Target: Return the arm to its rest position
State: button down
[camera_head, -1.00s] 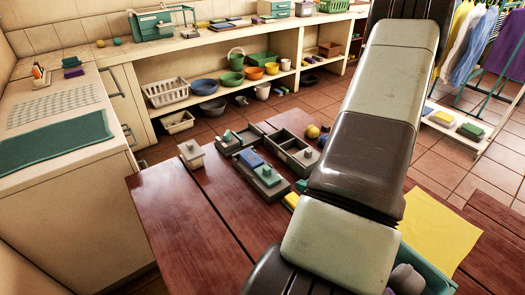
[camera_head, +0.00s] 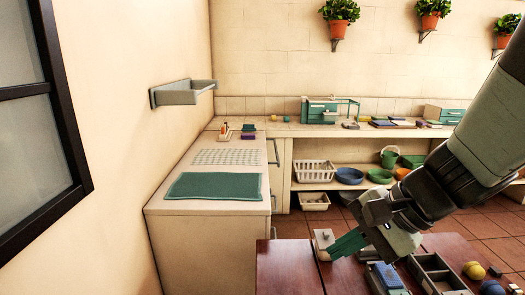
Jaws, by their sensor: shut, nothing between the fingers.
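My arm comes in from the right edge in the head view. My gripper (camera_head: 338,250) hangs at its end, over the wooden table (camera_head: 285,270), with teal fingers pointing left and down. The fingers look shut with nothing held. A small pale block with a knob (camera_head: 322,238) stands on the table just beside the fingertips; whether they touch it I cannot tell. The wrist hides part of the table and of the low shelf behind.
A grey divided tray (camera_head: 440,275), a blue block (camera_head: 388,276) and a yellow ball (camera_head: 473,270) lie on the table at right. A counter with a green mat (camera_head: 215,186) stands at left. A grey wall shelf (camera_head: 183,92) is above it. The table's left end is clear.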

jog(key=s+a+r+n+t+h, duration=0.2)
jog(key=s+r+n+h, duration=0.4)
jog(key=s+r+n, duration=0.2)
jog(key=s+n, duration=0.1)
jog(key=n, duration=0.1)
jog(key=shift+s+a+r+n+h, duration=0.2)
jog(key=shift+s+r+n+h, duration=0.1)
jog(key=shift+r+h, duration=0.1)
jog(key=c, duration=1.8)
grip_release()
jog(key=shift+c, duration=0.2)
